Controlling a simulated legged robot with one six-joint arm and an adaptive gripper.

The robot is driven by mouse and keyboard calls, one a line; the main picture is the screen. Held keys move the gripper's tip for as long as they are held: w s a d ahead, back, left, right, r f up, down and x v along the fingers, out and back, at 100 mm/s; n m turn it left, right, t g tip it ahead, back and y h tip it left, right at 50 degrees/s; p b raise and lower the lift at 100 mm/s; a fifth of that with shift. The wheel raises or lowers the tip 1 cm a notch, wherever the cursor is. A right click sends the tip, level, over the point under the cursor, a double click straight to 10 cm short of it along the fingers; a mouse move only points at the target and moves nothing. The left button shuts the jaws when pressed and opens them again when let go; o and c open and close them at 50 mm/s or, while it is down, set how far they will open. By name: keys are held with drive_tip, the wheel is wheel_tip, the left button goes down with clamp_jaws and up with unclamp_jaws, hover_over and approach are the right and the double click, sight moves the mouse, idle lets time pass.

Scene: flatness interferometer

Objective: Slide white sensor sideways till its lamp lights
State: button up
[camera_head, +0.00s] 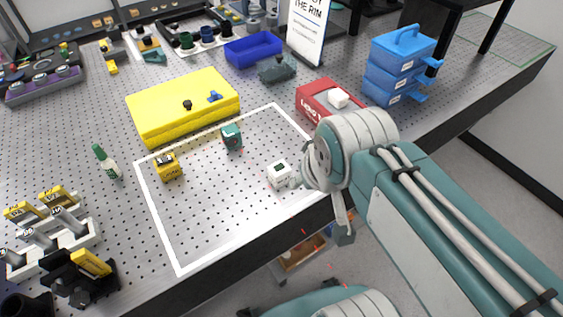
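The white sensor (279,175) is a small white block with a dark display on its top. It stands on the perforated table inside the white outlined area, near its right side. No lit lamp can be made out on it. My arm reaches in from the lower right, and its large pale joint is just right of the sensor. The end of my arm (343,232) hangs by the table's front edge, close to the sensor's right. My gripper's fingers cannot be made out, nor can any contact with the sensor.
A teal block (231,138) and a yellow block (168,168) stand in the outlined area (160,222). Behind it are a yellow box (180,112) and a red box (314,95). Blue stacked drawers (397,68) stand at the right. The area's front left is clear.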

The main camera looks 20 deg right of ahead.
drive_tip(key=shift+o, duration=1)
drive_tip(key=w+f+n+g, duration=0.1)
drive_tip(key=w+g, duration=0.1)
drive_tip(key=w, duration=0.4)
drive_tip(key=shift+a, duration=0.4)
drive_tip(key=n+g, duration=0.2)
drive_tip(key=g, duration=0.1)
hover_over(279, 167)
wheel_tip(279, 167, down, 6)
drive_tip(key=shift+w+r, duration=0.15)
drive_tip(key=shift+r, duration=0.05)
drive_tip(key=shift+f, duration=0.1)
wheel_tip(279, 167, down, 11)
drive_tip(key=shift+r, duration=0.2)
drive_tip(key=c, duration=1.3)
